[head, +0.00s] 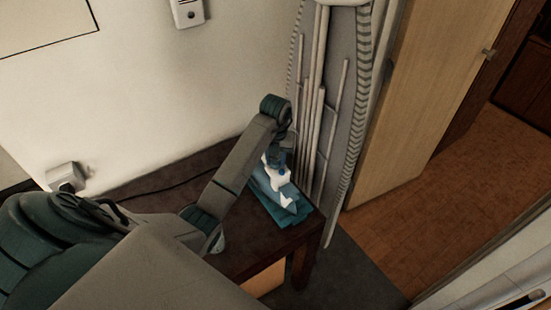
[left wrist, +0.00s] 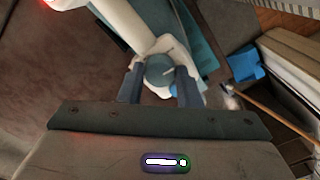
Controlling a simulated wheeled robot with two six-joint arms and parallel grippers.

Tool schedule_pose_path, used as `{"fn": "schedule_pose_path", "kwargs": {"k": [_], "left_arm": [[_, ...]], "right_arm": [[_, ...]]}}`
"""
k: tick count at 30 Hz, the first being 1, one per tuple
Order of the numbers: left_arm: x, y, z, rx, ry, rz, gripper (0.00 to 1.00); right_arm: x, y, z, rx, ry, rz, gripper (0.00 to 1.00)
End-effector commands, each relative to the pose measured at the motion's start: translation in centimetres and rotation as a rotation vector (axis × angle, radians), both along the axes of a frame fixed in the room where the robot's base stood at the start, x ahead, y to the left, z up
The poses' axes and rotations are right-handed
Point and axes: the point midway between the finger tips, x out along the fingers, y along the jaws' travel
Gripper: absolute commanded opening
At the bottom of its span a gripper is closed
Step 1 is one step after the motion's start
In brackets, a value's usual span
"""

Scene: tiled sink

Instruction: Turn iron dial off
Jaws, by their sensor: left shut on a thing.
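A white and teal iron (head: 284,190) is on a teal base or cloth at the right end of a dark wooden table. My left gripper (head: 280,157) reaches down over the iron from above. In the left wrist view, the iron's white body (left wrist: 130,24) runs to a round grey-teal dial (left wrist: 159,70). The two dark fingers of my left gripper (left wrist: 160,84) stand on either side of this dial and are shut on it. The dial's markings cannot be read. My right gripper is not in view.
The dark table (head: 305,228) stands against a pale wall, with a dark cord (head: 175,184) lying along it. An upright ironing board (head: 338,110) stands just behind the iron. A wooden door (head: 425,95) is at the right. Open floor (head: 400,235) lies right of the table.

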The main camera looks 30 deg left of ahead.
Motion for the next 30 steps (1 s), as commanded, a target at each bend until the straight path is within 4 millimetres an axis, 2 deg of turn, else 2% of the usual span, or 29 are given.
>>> {"fn": "schedule_pose_path", "kwargs": {"k": [30], "left_arm": [[0.00, 0.00, -0.01, 0.000, 0.000, 0.895, 0.08]], "right_arm": [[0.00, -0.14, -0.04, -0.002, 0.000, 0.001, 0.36]]}}
